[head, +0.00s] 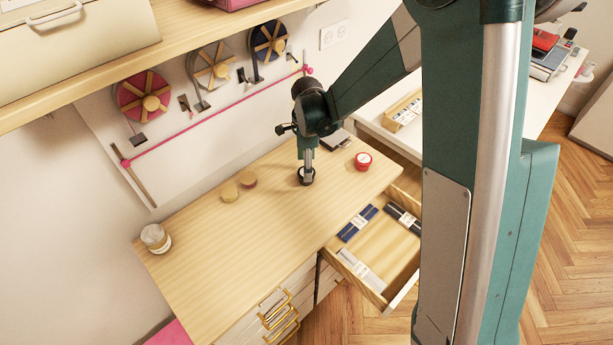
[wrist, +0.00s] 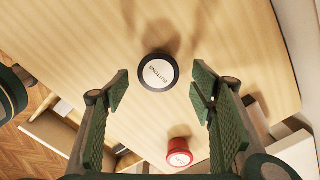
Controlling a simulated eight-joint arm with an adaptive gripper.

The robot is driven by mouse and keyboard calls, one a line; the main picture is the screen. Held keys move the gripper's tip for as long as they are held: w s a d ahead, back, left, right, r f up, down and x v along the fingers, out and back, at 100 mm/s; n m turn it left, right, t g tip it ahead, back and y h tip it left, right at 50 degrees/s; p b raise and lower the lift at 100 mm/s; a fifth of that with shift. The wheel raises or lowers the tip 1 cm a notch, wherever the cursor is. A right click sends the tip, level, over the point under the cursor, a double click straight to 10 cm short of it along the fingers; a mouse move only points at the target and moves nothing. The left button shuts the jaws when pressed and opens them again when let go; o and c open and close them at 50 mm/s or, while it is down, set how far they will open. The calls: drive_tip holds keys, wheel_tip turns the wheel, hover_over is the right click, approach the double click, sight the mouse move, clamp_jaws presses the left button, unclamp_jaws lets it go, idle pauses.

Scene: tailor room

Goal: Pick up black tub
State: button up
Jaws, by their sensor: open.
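The black tub (wrist: 158,72) is round, with a white lid label that reads "BUTTONS". It stands on the wooden tabletop. In the head view the black tub (head: 306,176) shows under my gripper (head: 308,168), partly hidden by the fingers. In the wrist view my gripper (wrist: 160,88) is open, with its green padded fingers apart to the left and right. The tub lies between and slightly beyond the fingertips in that view, and nothing is held. Whether a finger touches it I cannot tell.
A red tub (wrist: 179,152) stands close by on the table; it also shows in the head view (head: 362,161). A jar (head: 155,238) stands at the left end. An open drawer (head: 376,262) juts out at the front right.

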drive_tip(key=shift+s+a+f, duration=0.1)
drive_tip(key=shift+f, duration=2.4)
drive_tip(key=shift+c, duration=0.3)
drive_tip(key=c, duration=0.9)
